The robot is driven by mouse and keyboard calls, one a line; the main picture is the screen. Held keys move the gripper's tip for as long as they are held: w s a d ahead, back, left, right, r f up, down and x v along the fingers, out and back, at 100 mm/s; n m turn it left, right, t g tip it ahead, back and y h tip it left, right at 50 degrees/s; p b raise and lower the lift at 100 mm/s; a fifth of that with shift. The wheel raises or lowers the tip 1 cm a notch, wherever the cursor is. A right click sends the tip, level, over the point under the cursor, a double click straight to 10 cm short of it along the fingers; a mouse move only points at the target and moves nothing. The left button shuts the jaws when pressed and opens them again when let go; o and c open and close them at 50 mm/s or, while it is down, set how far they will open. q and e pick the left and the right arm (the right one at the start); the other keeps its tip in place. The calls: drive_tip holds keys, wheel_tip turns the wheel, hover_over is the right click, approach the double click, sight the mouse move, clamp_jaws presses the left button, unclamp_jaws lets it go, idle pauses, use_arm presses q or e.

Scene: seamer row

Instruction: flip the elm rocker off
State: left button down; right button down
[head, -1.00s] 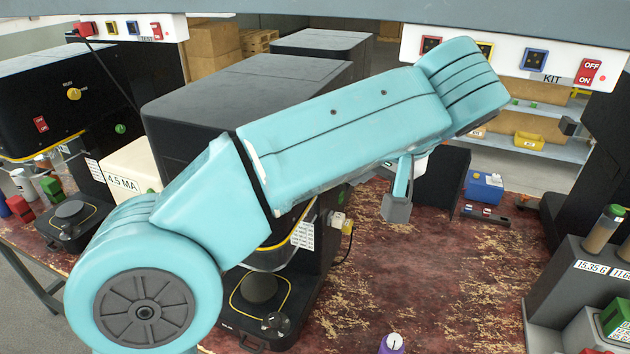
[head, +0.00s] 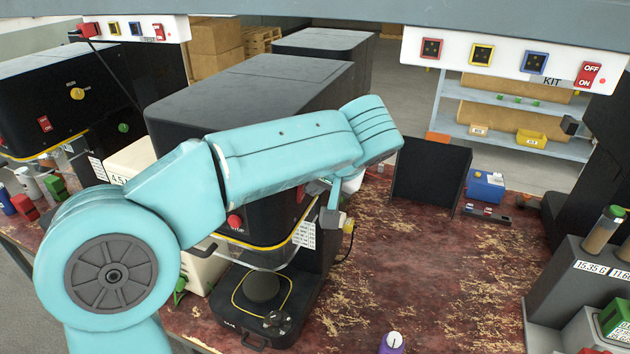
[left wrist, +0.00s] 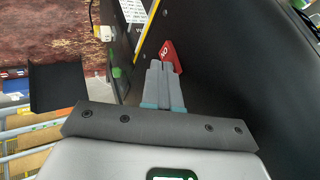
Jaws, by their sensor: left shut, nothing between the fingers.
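A red rocker (left wrist: 170,52) with white lettering is on a dark panel in the left wrist view. I cannot read a name beside it, so I cannot tell if it is the elm one. My left gripper (left wrist: 164,68) is shut and empty. Its fingertips are right at the rocker and cover part of it; I cannot tell if they touch. In the head view my left gripper (head: 329,218) is by the side of the nearest black machine (head: 240,95), and my arm hides much of that machine's front. My right gripper is not in view.
A white overhead panel (head: 510,55) carries an OFF/ON switch (head: 588,74). A dark upright panel (head: 431,175) and a blue box (head: 485,186) stand farther back. The worn red tabletop (head: 420,270) is largely clear.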

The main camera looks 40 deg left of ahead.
use_arm(q)
drive_tip(key=shift+w+a+r+p, duration=0.1)
drive_tip(key=shift+r+p, duration=0.2)
drive_tip(key=shift+r, duration=0.15)
drive_tip(key=shift+w+a+r+p, duration=0.1)
drive_tip(key=shift+r+p, duration=0.15)
drive_tip(key=shift+r, duration=0.15)
idle(0.3)
drive_tip(key=shift+s, duration=0.1)
